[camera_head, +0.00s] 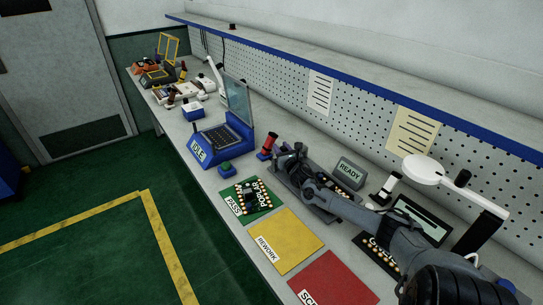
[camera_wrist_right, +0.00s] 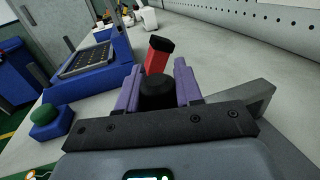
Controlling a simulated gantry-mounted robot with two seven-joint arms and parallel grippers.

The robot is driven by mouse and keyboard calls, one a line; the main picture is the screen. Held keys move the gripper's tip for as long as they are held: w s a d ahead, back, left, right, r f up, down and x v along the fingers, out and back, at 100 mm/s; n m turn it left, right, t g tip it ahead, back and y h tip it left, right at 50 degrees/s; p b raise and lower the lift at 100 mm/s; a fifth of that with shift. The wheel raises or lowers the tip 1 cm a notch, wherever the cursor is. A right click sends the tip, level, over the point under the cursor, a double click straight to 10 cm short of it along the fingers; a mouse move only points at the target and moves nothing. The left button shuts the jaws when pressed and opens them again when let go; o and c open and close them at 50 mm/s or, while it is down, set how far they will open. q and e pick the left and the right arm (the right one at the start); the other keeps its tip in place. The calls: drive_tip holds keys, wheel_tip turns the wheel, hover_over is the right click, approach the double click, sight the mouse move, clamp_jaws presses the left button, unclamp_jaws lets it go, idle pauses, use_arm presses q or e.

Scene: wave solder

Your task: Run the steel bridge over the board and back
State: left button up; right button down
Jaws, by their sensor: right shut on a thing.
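My right gripper (camera_head: 288,160) reaches in from the lower right of the head view, over the far end of a long grey steel fixture (camera_head: 283,181). In the right wrist view its purple fingers (camera_wrist_right: 157,88) are shut on a black round knob (camera_wrist_right: 157,95). I cannot tell what part of the bridge is under the knob; the gripper hides it. A grey metal edge (camera_wrist_right: 262,102) shows at its right. A dark board with gold-edged parts (camera_head: 251,196) lies on the green PASS mat (camera_head: 269,205). My left gripper is out of view.
A blue machine marked IDLE (camera_head: 197,152), a green button (camera_head: 226,167) and a red piece (camera_head: 270,142) stand beyond the gripper. A READY sign (camera_head: 349,172) stands behind my arm. Yellow (camera_head: 290,240) and red (camera_head: 333,283) mats lie in front. A lamp (camera_head: 423,168) stands at the right.

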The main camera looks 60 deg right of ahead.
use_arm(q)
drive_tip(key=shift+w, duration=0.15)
use_arm(e)
drive_tip(key=shift+f, duration=0.15)
drive_tip(key=c, duration=1.1)
unclamp_jaws()
drive_tip(key=shift+o, duration=1.2)
drive_tip(key=shift+w, duration=0.1)
drive_tip(key=shift+o, duration=0.2)
drive_tip(key=shift+w+d, duration=0.1)
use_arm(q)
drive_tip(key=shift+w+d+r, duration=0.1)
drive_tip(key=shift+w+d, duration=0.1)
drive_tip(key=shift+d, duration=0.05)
